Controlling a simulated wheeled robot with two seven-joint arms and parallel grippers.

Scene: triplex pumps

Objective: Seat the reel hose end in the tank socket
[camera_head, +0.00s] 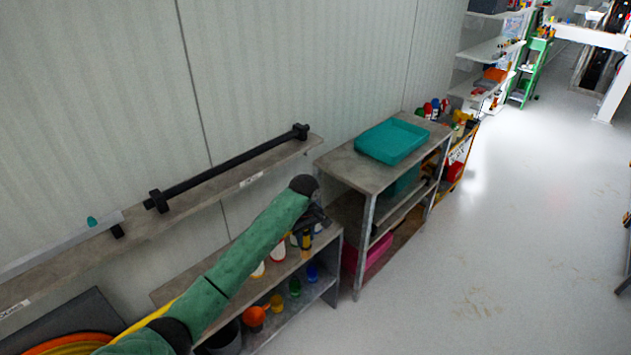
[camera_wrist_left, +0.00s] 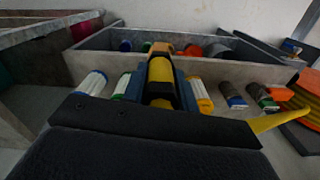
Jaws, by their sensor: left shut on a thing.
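My left arm reaches in from the lower left of the head view, and its dark gripper (camera_head: 312,218) is over the low grey shelf. In the left wrist view the gripper (camera_wrist_left: 160,88) is shut on a yellow and black hose end (camera_wrist_left: 160,72). Part of the hose end also shows below the gripper in the head view (camera_head: 306,240). A yellow hose (camera_wrist_left: 272,121) runs to the right in the wrist view, toward orange and yellow coils (camera_wrist_left: 300,105). I cannot make out the tank socket in either view. My right gripper is not in view.
The low grey shelf (camera_head: 330,238) holds several bottles and an orange funnel (camera_head: 254,317). A taller grey rack (camera_head: 345,165) with a teal tray (camera_head: 392,141) stands to its right. A wall ledge (camera_head: 180,215) carries a black bar (camera_head: 235,162). The floor (camera_head: 480,250) at right is clear.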

